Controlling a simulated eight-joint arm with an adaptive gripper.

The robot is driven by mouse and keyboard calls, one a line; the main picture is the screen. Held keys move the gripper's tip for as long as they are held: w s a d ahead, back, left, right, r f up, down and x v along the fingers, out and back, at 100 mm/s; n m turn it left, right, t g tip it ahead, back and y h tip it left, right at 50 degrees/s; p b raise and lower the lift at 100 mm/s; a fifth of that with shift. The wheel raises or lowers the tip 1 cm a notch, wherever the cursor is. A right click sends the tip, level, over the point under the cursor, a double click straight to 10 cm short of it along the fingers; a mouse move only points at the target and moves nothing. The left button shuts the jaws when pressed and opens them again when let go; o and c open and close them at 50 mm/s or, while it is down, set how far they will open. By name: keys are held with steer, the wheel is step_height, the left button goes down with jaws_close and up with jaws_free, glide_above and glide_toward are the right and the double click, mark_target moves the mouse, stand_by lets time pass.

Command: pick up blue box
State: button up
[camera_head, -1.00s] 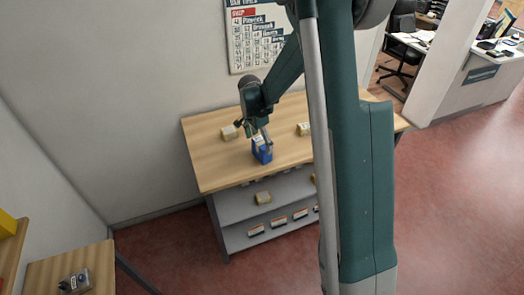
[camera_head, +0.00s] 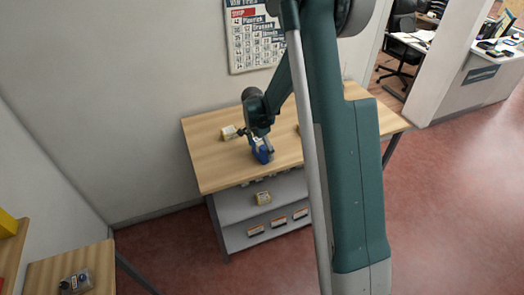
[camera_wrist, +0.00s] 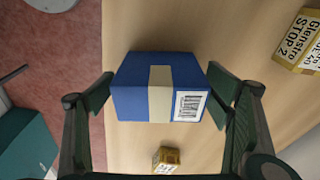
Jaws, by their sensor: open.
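The blue box (camera_head: 261,154) stands on the wooden counter near its front edge, partly hidden by my gripper. In the wrist view the blue box (camera_wrist: 136,92) has a tan tape band and a white barcode label. My gripper (camera_head: 265,143) is over the box. In the wrist view my gripper (camera_wrist: 162,92) is open, with one finger on each side of the box. The left finger is close to the box's left side, and the right finger is close to its right side; I cannot tell whether they touch it.
A tan parcel (camera_head: 229,132) lies on the counter (camera_head: 205,165) left of my gripper. A labelled box (camera_wrist: 300,42) and a small tan box (camera_wrist: 166,160) show in the wrist view.

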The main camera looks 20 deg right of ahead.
stand_by(0.3)
steer(key=c, duration=1.1)
steer(key=shift+r, duration=0.1)
steer(key=shift+r, duration=4.9)
